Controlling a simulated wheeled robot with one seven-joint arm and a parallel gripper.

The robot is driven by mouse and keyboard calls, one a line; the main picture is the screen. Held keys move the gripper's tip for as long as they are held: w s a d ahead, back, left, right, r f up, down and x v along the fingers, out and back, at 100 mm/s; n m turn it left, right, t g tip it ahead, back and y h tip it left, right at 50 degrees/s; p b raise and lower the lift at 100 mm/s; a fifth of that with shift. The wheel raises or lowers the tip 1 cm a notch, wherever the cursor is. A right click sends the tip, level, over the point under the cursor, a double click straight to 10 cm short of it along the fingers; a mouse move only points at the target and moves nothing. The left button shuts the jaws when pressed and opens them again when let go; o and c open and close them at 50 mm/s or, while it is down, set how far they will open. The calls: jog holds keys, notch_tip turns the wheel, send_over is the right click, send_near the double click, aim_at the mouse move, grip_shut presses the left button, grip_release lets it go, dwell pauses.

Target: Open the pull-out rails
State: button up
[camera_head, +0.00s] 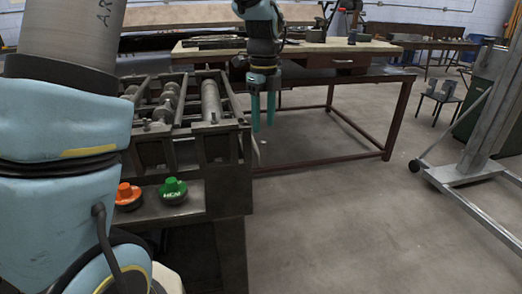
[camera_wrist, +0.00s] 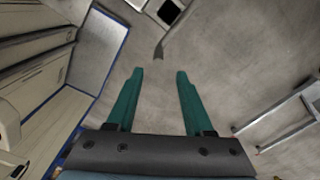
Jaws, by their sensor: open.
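The duct-forming machine (camera_head: 228,170), dark grey with rollers on top, stands left of centre in the head view. My gripper (camera_head: 263,125) hangs beside its right edge, pointing down, with two green fingers apart and nothing between them. In the wrist view my gripper (camera_wrist: 160,74) is also open, over bare floor. A thin light grey piece (camera_head: 255,146) sticks out at the machine's right side, just below the fingers. A bent grey piece (camera_wrist: 171,38) shows ahead of the fingers in the wrist view. I cannot tell whether either is a pull-out rail.
A red button (camera_head: 128,195) and a green button (camera_head: 173,189) sit on the machine's front shelf. A long workbench (camera_head: 340,75) stands behind. A metal stand (camera_head: 470,170) with a wheel is at right. The concrete floor (camera_head: 360,220) between is clear.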

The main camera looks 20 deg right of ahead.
aim_at(263, 159)
notch_tip(263, 159, down, 10)
jog(key=shift+a+f+p, duration=0.1)
jog(key=shift+f+p, duration=0.05)
jog(key=shift+p, duration=0.85)
grip_shut()
dwell(0.8)
